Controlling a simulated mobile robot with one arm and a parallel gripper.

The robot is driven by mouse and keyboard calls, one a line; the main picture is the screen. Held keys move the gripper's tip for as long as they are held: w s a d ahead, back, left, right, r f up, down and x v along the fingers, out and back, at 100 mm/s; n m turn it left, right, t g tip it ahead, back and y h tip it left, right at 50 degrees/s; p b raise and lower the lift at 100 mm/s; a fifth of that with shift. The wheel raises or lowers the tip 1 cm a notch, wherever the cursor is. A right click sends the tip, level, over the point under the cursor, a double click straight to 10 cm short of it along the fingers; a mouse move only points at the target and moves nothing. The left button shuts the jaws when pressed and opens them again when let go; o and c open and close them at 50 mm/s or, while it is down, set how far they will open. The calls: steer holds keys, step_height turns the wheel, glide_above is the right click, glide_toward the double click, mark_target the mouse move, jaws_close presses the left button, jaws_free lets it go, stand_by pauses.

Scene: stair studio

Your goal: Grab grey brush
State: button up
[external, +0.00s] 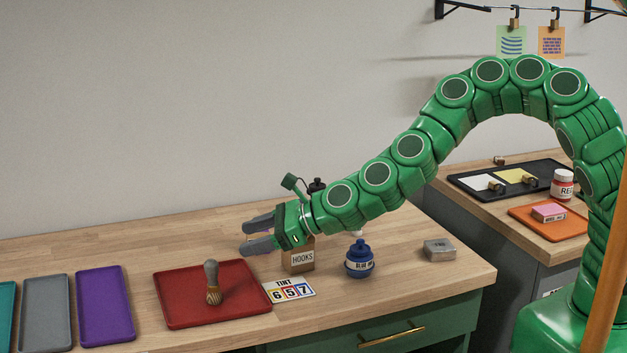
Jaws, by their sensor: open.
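The grey brush (212,282) stands upright on the red tray (180,312), with a rounded grey handle on top and a striped tan lower part. My gripper (257,234) is open and empty. In the picture it lies to the upper right of the brush, over the tray's back right side, with its fingers pointing left. The brush is clear of the fingers. How high the gripper is above the table is hard to tell.
A box marked HOOKS (301,259) sits just below my wrist. Purple (106,305) and grey (47,312) trays lie left. The back left of the table is bare.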

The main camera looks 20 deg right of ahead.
mark_target(213, 283)
steer(key=a+f+m, duration=0.1)
steer(key=f, duration=0.1)
steer(key=a+f+m+t, duration=0.1)
steer(key=f, duration=0.1)
steer(key=s+f+m, duration=0.1)
steer(key=f+m, duration=0.1)
steer(key=shift+a+t+h, duration=0.3)
steer(key=shift+a+t, duration=0.1)
steer(key=shift+x, duration=1.1)
steer(key=shift+w+a, duration=0.35)
steer(key=shift+a, duration=0.2)
steer(key=shift+x, duration=2.1)
steer(key=shift+c, duration=0.2)
steer(key=c, duration=1)
steer(key=shift+r, duration=0.2)
